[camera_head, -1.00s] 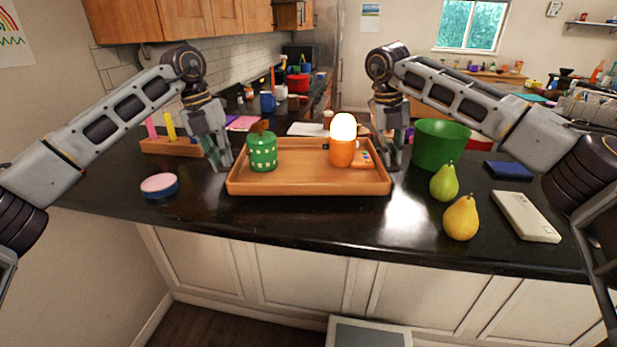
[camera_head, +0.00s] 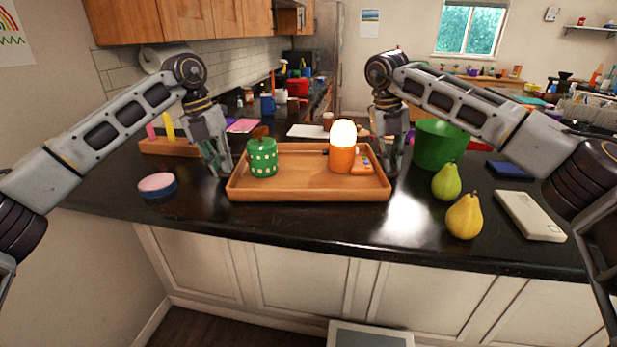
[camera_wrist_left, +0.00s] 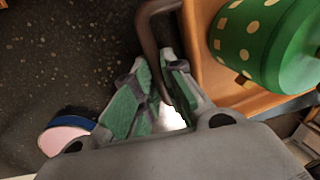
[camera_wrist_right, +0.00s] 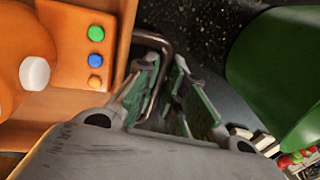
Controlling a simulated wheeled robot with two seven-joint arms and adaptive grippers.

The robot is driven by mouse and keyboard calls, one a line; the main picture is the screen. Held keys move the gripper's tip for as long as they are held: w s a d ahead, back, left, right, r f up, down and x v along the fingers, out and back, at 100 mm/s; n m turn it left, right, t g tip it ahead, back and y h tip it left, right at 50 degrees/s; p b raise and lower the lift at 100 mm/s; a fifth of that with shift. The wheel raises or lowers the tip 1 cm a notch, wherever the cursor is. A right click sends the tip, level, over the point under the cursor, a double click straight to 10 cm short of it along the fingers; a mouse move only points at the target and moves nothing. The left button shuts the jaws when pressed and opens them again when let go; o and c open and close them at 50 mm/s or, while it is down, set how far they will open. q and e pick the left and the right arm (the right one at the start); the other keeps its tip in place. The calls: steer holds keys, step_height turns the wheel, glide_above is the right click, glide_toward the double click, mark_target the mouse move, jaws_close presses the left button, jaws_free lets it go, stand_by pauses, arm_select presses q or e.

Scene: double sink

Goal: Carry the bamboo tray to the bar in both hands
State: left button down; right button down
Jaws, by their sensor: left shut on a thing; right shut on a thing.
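The bamboo tray (camera_head: 310,195) is on or just above the black counter; I cannot tell which. On it stand a green dotted jar (camera_head: 262,158) at the left and an orange lamp with a glowing white top (camera_head: 342,150) at the right. A small orange piece with coloured buttons (camera_wrist_right: 90,45) lies beside the lamp. My left gripper (camera_head: 226,170) is shut on the tray's left handle, a dark bar (camera_wrist_left: 150,45) between the fingers. My right gripper (camera_head: 388,168) is shut on the tray's right handle (camera_wrist_right: 162,75).
A green bucket (camera_head: 438,145) stands close to my right gripper. Two pears (camera_head: 447,182), a pale box (camera_head: 530,215) and a dark blue item (camera_head: 510,170) lie at the right. A round pink-topped tin (camera_head: 158,186) and a wooden holder (camera_head: 168,147) are at the left.

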arm_select(q)
steer(key=shift+a+f, duration=0.1)
steer(key=shift+a, duration=0.05)
arm_select(e)
steer(key=shift+d+f, duration=0.1)
arm_select(q)
steer(key=c, duration=1.9)
jaws_free()
steer(key=shift+f, duration=0.1)
steer(key=shift+c, duration=0.2)
arm_select(e)
steer(key=c, duration=1.9)
jaws_free()
steer(key=shift+f, duration=0.1)
steer(key=shift+c, duration=0.2)
arm_select(q)
steer(key=o, duration=0.4)
arm_select(e)
steer(key=o, duration=0.4)
arm_select(q)
steer(key=shift+o, duration=0.2)
arm_select(e)
steer(key=shift+o, duration=0.2)
arm_select(q)
steer(key=shift+r, duration=0.35)
arm_select(e)
steer(key=shift+r, duration=0.35)
